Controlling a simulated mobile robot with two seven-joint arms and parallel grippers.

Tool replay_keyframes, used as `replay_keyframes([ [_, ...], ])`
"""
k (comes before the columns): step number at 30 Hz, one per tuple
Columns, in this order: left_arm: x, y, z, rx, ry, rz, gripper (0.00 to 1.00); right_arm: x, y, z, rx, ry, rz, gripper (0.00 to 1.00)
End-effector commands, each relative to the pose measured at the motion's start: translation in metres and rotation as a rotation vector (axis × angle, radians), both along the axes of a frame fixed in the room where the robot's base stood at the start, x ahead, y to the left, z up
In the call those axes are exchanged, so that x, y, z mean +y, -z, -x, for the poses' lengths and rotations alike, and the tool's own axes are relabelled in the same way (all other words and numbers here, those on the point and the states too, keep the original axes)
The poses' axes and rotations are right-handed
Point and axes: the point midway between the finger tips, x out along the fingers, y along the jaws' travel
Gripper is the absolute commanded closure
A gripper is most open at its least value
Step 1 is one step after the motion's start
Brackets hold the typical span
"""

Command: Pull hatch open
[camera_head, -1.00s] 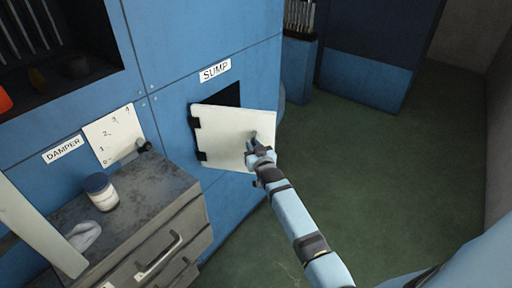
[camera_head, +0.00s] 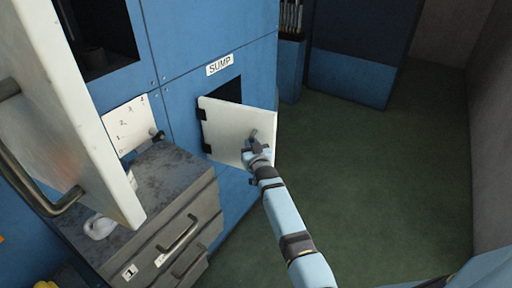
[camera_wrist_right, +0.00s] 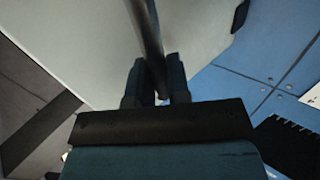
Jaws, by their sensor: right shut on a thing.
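The white hatch (camera_head: 226,128) under the SUMP label (camera_head: 219,64) stands partly open. Its hinges are on its left side, and a dark opening (camera_head: 228,91) shows above and behind it. My right gripper (camera_head: 255,147) is at the hatch's right part, shut on its handle (camera_head: 254,136). In the right wrist view the dark bar of the handle (camera_wrist_right: 148,40) runs between the two fingers (camera_wrist_right: 155,85), with the pale hatch panel (camera_wrist_right: 75,45) behind. My left gripper is not in view.
A large white door (camera_head: 60,120) with a metal handle (camera_head: 45,200) fills the near left. A grey drawer cabinet (camera_head: 165,215) stands below the hatch's left, with a crumpled white cloth (camera_head: 100,227) on top. Green floor (camera_head: 390,180) is clear to the right.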

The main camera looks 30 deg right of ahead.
Motion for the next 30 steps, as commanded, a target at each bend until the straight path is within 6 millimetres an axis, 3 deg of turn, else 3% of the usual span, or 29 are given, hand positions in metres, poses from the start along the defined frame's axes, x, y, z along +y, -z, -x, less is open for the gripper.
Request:
replay_keyframes([
  [19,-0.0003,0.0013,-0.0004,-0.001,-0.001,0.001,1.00,0.0074,-0.0048,-0.0068,-0.007,0.004,0.005,1.00],
  [20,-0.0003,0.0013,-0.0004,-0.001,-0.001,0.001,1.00,0.0074,-0.0049,-0.0068,-0.007,0.004,0.005,0.81],
  [23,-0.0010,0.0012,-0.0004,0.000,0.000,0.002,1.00,0.0070,-0.0044,-0.0065,-0.006,0.004,0.004,0.59],
  [30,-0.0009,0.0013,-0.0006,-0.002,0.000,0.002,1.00,0.0053,-0.0025,-0.0055,-0.004,0.006,0.002,0.59],
])
